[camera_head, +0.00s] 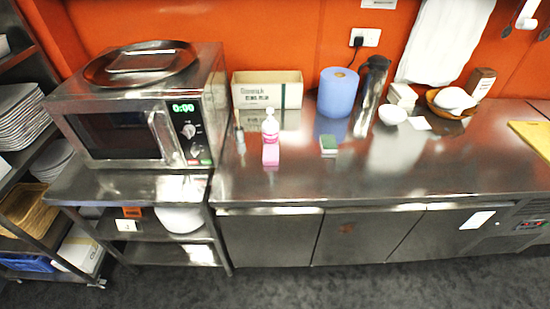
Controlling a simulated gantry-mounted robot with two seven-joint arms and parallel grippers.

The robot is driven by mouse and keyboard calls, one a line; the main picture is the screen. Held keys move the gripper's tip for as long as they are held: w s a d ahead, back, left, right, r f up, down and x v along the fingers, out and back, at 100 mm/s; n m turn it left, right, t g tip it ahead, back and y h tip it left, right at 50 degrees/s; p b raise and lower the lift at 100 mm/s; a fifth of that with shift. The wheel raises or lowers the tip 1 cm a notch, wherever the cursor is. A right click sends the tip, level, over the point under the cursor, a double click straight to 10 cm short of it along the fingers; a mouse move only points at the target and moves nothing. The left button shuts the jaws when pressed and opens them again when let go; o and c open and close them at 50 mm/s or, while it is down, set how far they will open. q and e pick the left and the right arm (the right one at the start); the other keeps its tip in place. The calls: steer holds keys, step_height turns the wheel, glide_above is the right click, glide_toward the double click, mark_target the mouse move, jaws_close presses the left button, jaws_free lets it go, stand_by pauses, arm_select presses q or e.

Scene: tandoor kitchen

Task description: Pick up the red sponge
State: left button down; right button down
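I cannot make out a clearly red sponge in the head view. A small sponge-like block (328,144) with a dark green top and a pale lower part lies on the steel counter. A small orange-red item (133,212) is on the shelf below the microwave, beside a white card; it is too small to identify. Neither of my grippers is in view.
A pink soap bottle (270,140) stands left of the green block. Behind are a cardboard box (267,90), a blue paper roll (337,92) and a steel flask (371,95). A microwave (140,120) stands left. The counter's front strip (380,182) is clear.

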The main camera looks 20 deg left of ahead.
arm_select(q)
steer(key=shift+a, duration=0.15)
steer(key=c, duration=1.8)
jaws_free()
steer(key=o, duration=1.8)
